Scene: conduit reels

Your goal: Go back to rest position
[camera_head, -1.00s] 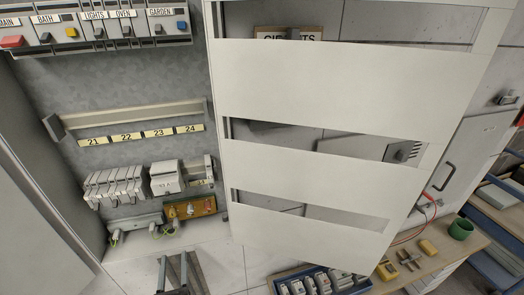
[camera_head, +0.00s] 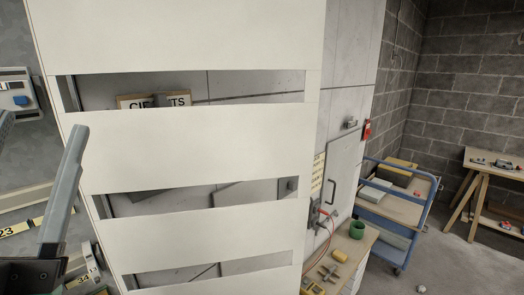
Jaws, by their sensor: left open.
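My left gripper (camera_head: 42,124) is at the left edge, with its grey fingers pointing up and apart. It is open and nothing shows between the fingers. It is in front of the open electrical cabinet, whose grey back wall (camera_head: 28,150) shows only as a strip. A large white slotted panel (camera_head: 190,150) stands to the right of the gripper and fills much of the view. My right gripper is not in view.
A workbench with a green cup (camera_head: 356,230) and yellow parts is at bottom right of the panel. Behind it stand a blue-framed cart (camera_head: 405,220) and a wooden table (camera_head: 490,165) by the block wall. Grey floor (camera_head: 460,260) is mostly clear.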

